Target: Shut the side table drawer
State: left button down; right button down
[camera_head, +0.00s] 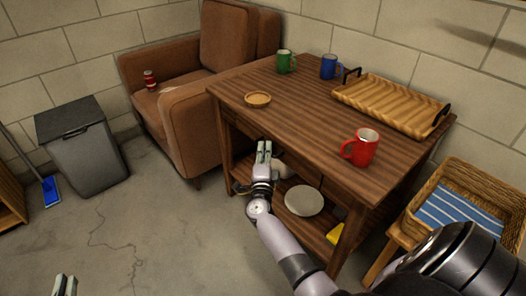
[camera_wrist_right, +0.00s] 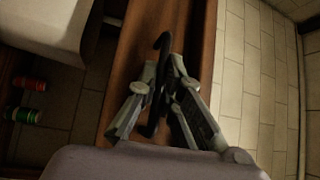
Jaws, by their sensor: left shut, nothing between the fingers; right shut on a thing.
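The brown wooden side table (camera_head: 300,108) stands in the middle of the head view. Its drawer front (camera_head: 316,168) is under the tabletop edge, partly hidden by my right arm; I cannot tell how far open the drawer is. My right gripper (camera_head: 264,146) is at the drawer front. In the right wrist view its fingers (camera_wrist_right: 160,95) are shut on a dark curved drawer handle (camera_wrist_right: 163,42) in front of a brown wooden face. My left gripper (camera_head: 64,285) shows only its fingertips at the lower left edge, shut and empty, far from the table.
A pale round thing (camera_head: 304,201) is on the lower shelf.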

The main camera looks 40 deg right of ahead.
jog(key=c, duration=1.7)
grip_release()
jog(key=shift+d, duration=0.25)
jog(key=shift+a, duration=0.1)
jog(key=v, duration=1.2)
